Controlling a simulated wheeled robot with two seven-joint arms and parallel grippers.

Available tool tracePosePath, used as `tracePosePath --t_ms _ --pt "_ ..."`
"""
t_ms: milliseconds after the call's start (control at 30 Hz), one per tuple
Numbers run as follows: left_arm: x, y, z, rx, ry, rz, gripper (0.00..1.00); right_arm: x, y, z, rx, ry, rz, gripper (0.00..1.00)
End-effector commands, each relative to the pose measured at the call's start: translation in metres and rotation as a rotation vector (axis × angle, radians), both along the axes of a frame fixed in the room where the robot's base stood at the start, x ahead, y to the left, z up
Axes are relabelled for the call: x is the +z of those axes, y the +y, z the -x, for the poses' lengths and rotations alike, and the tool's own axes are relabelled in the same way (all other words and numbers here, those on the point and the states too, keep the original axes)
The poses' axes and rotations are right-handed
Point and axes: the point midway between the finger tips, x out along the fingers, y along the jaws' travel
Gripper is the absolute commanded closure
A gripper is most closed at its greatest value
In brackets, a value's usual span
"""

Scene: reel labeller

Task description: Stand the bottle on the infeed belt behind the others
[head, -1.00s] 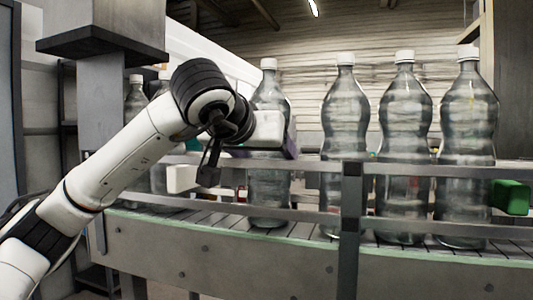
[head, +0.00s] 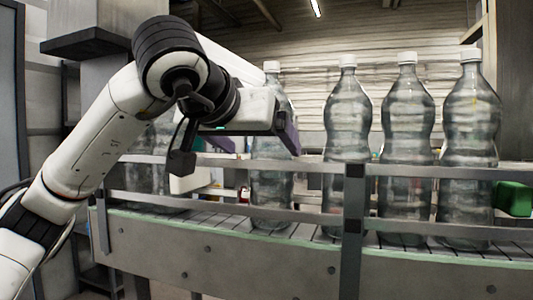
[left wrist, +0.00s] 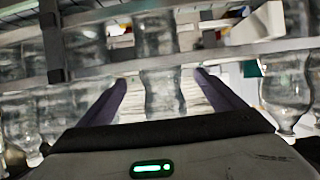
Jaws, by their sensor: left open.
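Several clear bottles with white caps stand upright in a row on the infeed belt (head: 215,219) in the head view. One bottle (head: 272,185) stands apart from the three on the right, with my left gripper (head: 262,143) at its upper body. The gripper is open, its purple-padded fingers spread level. In the left wrist view, where bottles appear upside down, a bottle (left wrist: 160,85) shows between the two fingers; I cannot tell whether it is inside the jaws or just beyond them. My arm and gripper hide part of this bottle and the bottles at far left. My right gripper is not in view.
Metal guard rails (head: 310,208) run along the belt's near side, with a post (head: 353,215) in the middle. A green block (head: 513,199) sits at the right rail. Three bottles (head: 347,130) stand to the right. A grey column stands at the left.

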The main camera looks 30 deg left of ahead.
Motion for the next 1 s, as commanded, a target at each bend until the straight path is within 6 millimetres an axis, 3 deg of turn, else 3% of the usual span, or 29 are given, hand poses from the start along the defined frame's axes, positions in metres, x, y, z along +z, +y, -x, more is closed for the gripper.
tracePosePath --t_ms 100,300,667,767,833,933,1000 --pt "0.011 -0.006 0.022 -0.002 -0.004 -0.001 0.12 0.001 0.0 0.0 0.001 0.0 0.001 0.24" --pt "0.02 -0.011 0.044 -0.001 -0.001 0.0 0.12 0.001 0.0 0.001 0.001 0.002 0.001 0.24" --pt "0.018 -0.014 0.048 -0.007 0.006 0.005 0.12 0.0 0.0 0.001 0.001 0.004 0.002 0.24" --pt "0.0 -0.033 0.038 -0.06 0.043 0.046 0.12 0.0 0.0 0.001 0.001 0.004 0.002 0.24" --pt "-0.025 -0.059 0.027 -0.133 0.099 0.116 0.12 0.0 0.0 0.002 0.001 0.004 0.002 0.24" --pt "-0.08 -0.117 0.016 -0.272 0.235 0.293 0.12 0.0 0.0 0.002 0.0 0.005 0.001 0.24" --pt "-0.12 -0.165 0.02 -0.369 0.364 0.471 0.12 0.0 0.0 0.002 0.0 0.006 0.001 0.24"
